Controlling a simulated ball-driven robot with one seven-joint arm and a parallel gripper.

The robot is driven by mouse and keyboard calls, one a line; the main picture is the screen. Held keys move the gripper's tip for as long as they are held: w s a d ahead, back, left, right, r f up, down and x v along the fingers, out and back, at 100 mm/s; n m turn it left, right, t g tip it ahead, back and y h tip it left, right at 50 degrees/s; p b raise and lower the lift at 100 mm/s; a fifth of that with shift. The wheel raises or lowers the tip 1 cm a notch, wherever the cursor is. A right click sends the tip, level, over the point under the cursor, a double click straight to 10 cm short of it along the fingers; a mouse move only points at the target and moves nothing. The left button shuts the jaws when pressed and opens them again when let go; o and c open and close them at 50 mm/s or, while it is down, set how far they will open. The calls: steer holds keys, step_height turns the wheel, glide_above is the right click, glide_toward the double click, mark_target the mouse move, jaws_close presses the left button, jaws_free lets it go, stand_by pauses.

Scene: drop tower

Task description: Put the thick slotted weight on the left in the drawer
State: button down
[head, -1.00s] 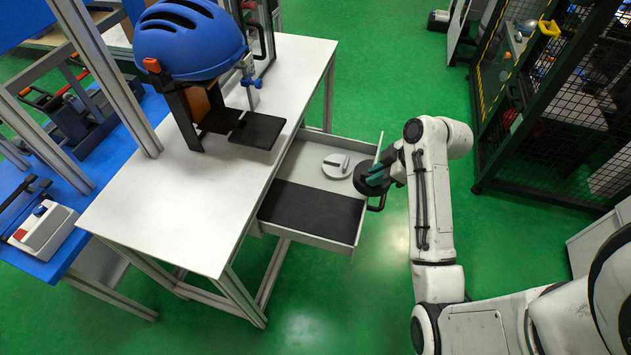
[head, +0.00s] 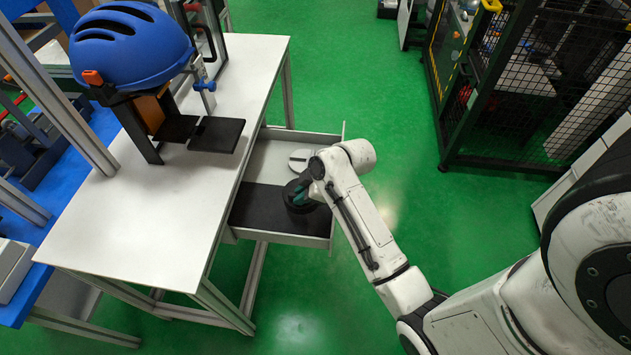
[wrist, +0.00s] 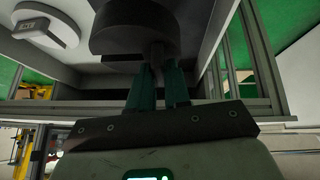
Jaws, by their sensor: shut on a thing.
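The drawer (head: 258,229) under the white table is pulled open, with a black mat on part of its floor. My gripper (head: 301,195) is over the drawer, shut on a thick dark slotted weight (head: 296,203). In the wrist view this dark weight (wrist: 135,28) is at the top, between the green fingers (wrist: 158,85). I cannot tell whether it touches the mat. A pale slotted weight (head: 299,158) lies in the far part of the drawer, partly hidden by my arm. It also shows at the upper left of the wrist view (wrist: 45,32).
The white tabletop (head: 180,215) carries a blue helmet (head: 130,45) on a stand with a black plate (head: 217,135). A black mesh cage (head: 520,90) stands at the right. Green floor is clear between the drawer and the cage.

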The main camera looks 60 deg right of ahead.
mark_target(295, 209)
steer(key=shift+w+a+f, duration=0.45)
steer(key=shift+f, duration=0.15)
steer(key=shift+w+a+f, duration=0.4)
steer(key=shift+f, duration=0.15)
steer(key=shift+w+f+b, duration=0.1)
steer(key=shift+f+b, duration=0.35)
steer(key=shift+f, duration=1.2)
steer(key=c, duration=1.5)
jaws_free()
steer(key=shift+s+a+f, duration=0.15)
steer(key=shift+s+f, duration=0.05)
steer(key=o, duration=0.4)
steer(key=shift+r, duration=0.1)
